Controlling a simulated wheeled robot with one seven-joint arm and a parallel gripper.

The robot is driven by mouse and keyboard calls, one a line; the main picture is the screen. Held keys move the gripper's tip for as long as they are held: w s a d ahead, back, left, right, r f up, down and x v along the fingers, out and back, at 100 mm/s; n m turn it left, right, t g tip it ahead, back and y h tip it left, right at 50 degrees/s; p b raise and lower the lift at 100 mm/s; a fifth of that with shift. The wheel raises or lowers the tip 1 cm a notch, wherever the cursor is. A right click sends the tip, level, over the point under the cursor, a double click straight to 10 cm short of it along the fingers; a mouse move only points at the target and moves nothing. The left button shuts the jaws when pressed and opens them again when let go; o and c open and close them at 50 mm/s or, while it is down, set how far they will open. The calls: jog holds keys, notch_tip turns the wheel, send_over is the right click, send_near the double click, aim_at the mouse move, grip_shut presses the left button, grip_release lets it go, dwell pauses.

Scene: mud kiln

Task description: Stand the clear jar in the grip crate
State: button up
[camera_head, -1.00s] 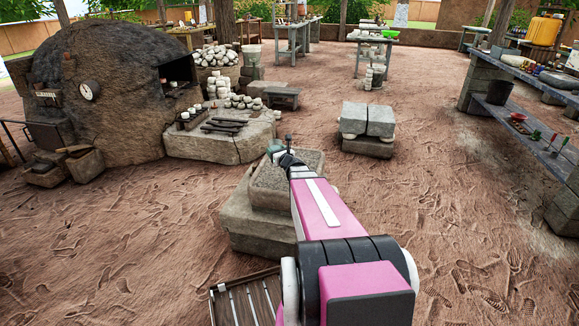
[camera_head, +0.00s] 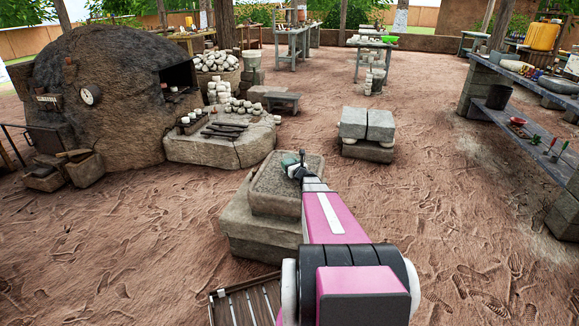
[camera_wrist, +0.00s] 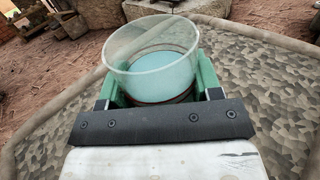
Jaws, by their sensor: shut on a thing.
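The clear jar (camera_wrist: 150,55) is upright in the wrist view, with an open round rim and a pale blue inside. My gripper (camera_wrist: 152,88) is shut on it, with a green finger on each side. In the head view my gripper (camera_head: 293,167) is over the speckled top of a stone block (camera_head: 268,187); the jar is small and mostly hidden there. I cannot tell whether the jar touches the block. A slatted wooden crate (camera_head: 243,306) shows partly at the bottom edge, left of my arm; I cannot tell whether it is the grip crate.
A domed mud kiln (camera_head: 115,105) stands at the left, with a stone slab (camera_head: 215,150) of pots and dark sticks beside it. A low stack of grey blocks (camera_head: 367,127) stands right of centre. A long shelf (camera_head: 535,125) runs along the right. Sandy ground between is open.

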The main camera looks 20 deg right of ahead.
jog(key=shift+f, duration=0.4)
jog(key=shift+f, duration=0.15)
jog(key=o, duration=0.9)
